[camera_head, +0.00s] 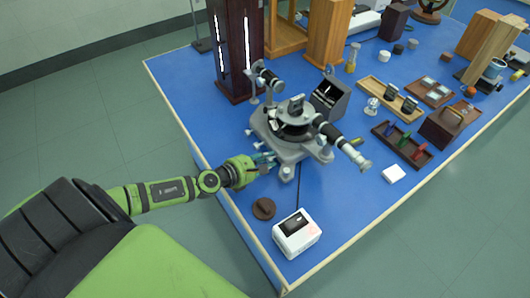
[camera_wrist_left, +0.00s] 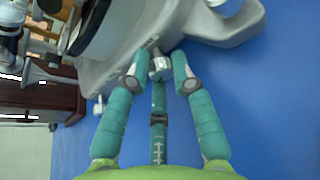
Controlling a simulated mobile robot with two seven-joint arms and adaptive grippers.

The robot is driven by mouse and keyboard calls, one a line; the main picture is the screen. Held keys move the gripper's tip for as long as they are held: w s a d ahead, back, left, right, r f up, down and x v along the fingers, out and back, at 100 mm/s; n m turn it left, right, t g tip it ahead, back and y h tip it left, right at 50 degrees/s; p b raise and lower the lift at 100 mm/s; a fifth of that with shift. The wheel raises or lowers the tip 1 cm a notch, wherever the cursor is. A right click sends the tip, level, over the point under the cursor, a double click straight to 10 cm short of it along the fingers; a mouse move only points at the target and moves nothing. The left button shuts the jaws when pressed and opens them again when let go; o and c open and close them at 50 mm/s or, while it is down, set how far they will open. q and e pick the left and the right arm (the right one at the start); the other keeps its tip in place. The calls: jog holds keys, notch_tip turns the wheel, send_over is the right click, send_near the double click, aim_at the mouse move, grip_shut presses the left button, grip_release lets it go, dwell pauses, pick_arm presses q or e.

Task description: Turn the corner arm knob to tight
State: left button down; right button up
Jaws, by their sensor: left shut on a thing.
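A grey spectrometer (camera_head: 290,127) with a dark round table and two telescope tubes stands on the blue bench top (camera_head: 345,205). My left gripper (camera_head: 264,161) reaches its lower left side from the left. In the left wrist view, the green fingers of my left gripper (camera_wrist_left: 160,72) are closed around a small silver knob (camera_wrist_left: 160,67) on the spectrometer's side. The fingertips hide part of the knob. I cannot read any mark on it. My right gripper is not in view.
A white box with a dark screen (camera_head: 296,234) and a brown round piece (camera_head: 264,208) are near the bench's front left edge. A tall dark wooden cabinet (camera_head: 230,50) stands behind the spectrometer. Trays (camera_head: 402,145) lie to the right.

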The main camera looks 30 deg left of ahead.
pick_arm(q)
jog(key=shift+d+r+m+t+y+p, duration=0.15)
jog(key=shift+m+t+y+p, duration=0.4)
jog(key=shift+m, duration=0.65)
jog(key=shift+y, duration=0.25)
jog(key=c, duration=1.4)
grip_release()
jog(key=shift+d, duration=0.1)
jog(key=shift+o, duration=0.2)
jog(key=shift+s, duration=0.1)
jog(key=v, duration=1.1)
jog(key=shift+s, duration=0.4)
